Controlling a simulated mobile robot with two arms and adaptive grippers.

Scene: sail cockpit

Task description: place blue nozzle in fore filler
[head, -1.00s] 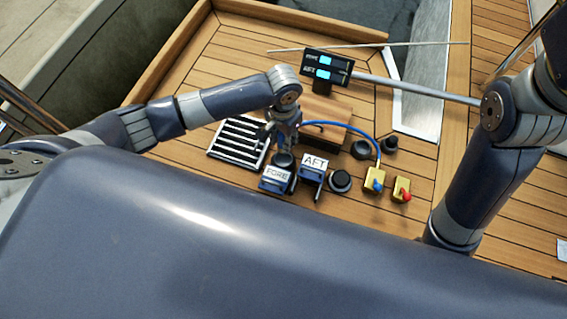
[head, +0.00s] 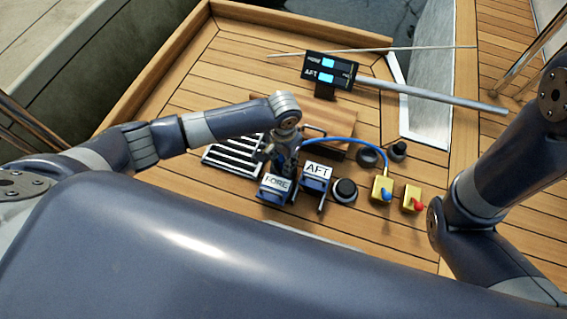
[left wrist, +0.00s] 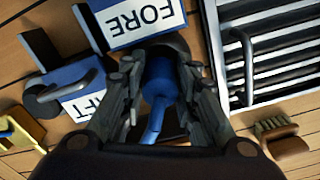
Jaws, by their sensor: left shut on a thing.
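My left gripper (head: 285,160) is shut on the blue nozzle (left wrist: 159,80), which shows between the two fingers in the left wrist view. The blue hose (head: 345,140) arches from the gripper to the right. The gripper is right behind the FORE sign (head: 276,182), which also shows in the left wrist view (left wrist: 140,18). A dark round rim of the fore filler (left wrist: 178,44) shows at the nozzle's far end. I cannot tell whether the nozzle's tip is inside it or just above. The AFT sign (head: 318,170) stands to the right. My right gripper is out of view.
A round black cap (head: 344,190) lies right of the AFT sign. Yellow boxes with a blue valve (head: 382,190) and a red valve (head: 412,199) stand further right. A striped grating (head: 232,155) lies left of the gripper. A brush (left wrist: 280,138) lies close to it.

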